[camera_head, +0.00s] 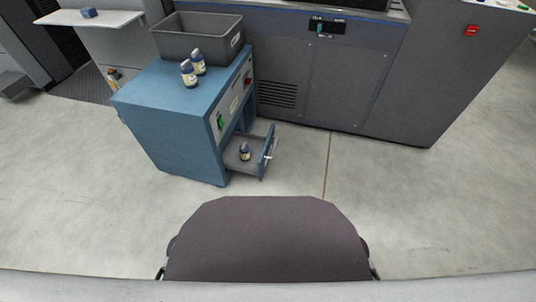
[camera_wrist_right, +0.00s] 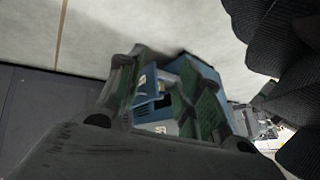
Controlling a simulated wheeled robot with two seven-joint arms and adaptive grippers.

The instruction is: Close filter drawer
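The filter drawer (camera_head: 243,160) is pulled out low on the side of the blue cabinet (camera_head: 168,110) in the head view. A small dark bottle with a pale label (camera_head: 244,152) stands inside it. The drawer front (camera_head: 267,151) carries a light handle. In the right wrist view, my right gripper (camera_wrist_right: 160,92) is open, its fingers apart. Parts of the blue cabinet (camera_wrist_right: 207,72) show between and behind the fingers, which hide much of it. I see nothing held. Neither gripper shows in the head view, and my left gripper is not in view.
Two bottles (camera_head: 193,67) and a grey bin (camera_head: 197,36) stand on the cabinet top. A large dark grey machine (camera_head: 345,75) stands behind and to the right. A pale shelf (camera_head: 90,19) is at upper left. Floor (camera_head: 390,190) is clear right of the drawer.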

